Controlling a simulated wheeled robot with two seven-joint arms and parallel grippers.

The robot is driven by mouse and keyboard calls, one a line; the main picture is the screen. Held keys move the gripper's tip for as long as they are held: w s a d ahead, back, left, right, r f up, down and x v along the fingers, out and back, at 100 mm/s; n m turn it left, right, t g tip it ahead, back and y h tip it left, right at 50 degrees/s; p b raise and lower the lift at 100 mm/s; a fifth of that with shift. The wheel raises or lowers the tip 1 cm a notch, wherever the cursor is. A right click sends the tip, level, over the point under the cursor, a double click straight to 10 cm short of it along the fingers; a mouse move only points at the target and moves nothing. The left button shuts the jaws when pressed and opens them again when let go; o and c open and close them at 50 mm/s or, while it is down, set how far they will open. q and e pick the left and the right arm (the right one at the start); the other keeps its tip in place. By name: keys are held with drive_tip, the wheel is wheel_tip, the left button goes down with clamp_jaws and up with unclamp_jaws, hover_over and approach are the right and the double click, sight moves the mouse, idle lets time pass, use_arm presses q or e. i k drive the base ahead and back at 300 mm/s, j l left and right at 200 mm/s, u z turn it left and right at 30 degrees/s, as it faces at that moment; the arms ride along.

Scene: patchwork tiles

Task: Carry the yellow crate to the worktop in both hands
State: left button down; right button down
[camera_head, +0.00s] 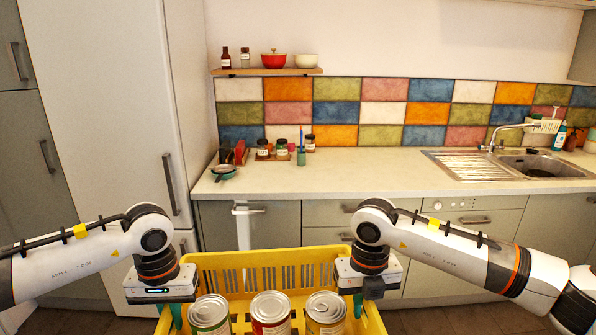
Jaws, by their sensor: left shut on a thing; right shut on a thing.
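The yellow crate (262,258) is at the bottom middle, in front of the lower cabinets and below the worktop (350,172). My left gripper (172,308) is shut on the crate's left side. My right gripper (360,297) is shut on its right side. The crate's near side and bottom are cut off by the picture's edge.
The sink (540,166) is at the right. The worktop's middle is bare. A tall white cabinet (115,110) stands at the left. A wall shelf (267,72) hangs above.

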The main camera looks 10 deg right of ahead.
sight(371, 173)
drive_tip(key=i+j+z, duration=0.1)
drive_tip(key=i+z, duration=0.2)
drive_tip(key=i, duration=0.75)
drive_tip(key=i+z, duration=0.4)
drive_tip(key=i, duration=0.15)
drive_tip(key=i+z, duration=0.4)
drive_tip(key=i, duration=0.15)
drive_tip(key=i+z, duration=0.4)
drive_tip(key=i, duration=0.9)
drive_tip(key=i+u, duration=0.25)
drive_tip(key=u, duration=0.15)
drive_tip(key=i+l+u, duration=0.1)
drive_tip(key=u, duration=0.3)
drive_tip(key=i+u, duration=0.1)
drive_tip(key=u, duration=0.45)
